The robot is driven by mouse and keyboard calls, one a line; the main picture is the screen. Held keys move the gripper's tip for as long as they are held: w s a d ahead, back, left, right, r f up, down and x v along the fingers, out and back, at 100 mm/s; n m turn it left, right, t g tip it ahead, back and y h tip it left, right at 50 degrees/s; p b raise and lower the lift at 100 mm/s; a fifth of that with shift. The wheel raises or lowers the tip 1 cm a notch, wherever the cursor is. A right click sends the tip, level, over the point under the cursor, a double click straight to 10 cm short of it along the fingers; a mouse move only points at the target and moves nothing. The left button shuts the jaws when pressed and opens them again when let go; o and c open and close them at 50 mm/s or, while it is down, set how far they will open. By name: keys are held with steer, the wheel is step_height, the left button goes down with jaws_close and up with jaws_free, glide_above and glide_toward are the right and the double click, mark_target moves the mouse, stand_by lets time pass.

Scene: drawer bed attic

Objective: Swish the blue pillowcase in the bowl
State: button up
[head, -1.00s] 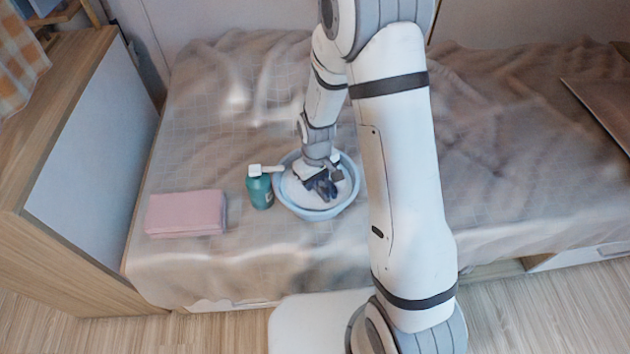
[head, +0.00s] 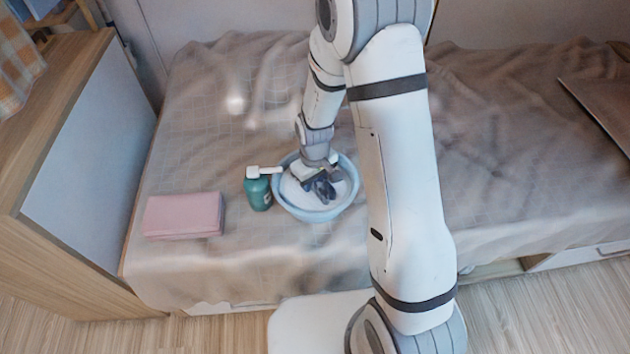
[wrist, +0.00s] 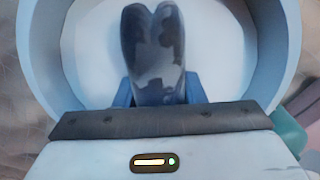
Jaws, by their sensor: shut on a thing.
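The light blue bowl (head: 287,205) stands on the bed and holds a white, foamy-looking filling. My gripper (head: 322,190) points down into the bowl, its dark fingers near the middle. In the wrist view my gripper (wrist: 153,45) is shut, with its two fingers side by side. The rest of the pillowcase is hidden by the fingers and the white filling. The bowl's rim (wrist: 40,55) surrounds the fingers in the wrist view.
A teal pump bottle (head: 258,193) stands just left of the bowl, its white spout pointing toward the rim. A folded pink cloth (head: 183,215) lies farther left. A wooden cabinet (head: 60,140) borders the bed's left end. The beige bedcover (head: 510,150) is mostly clear to the right.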

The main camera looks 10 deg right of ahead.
steer(key=shift+a, duration=0.55)
steer(key=shift+d, duration=1.1)
steer(key=shift+a, duration=0.55)
steer(key=shift+a, duration=0.55)
steer(key=shift+d, duration=1.15)
steer(key=shift+a, duration=0.6)
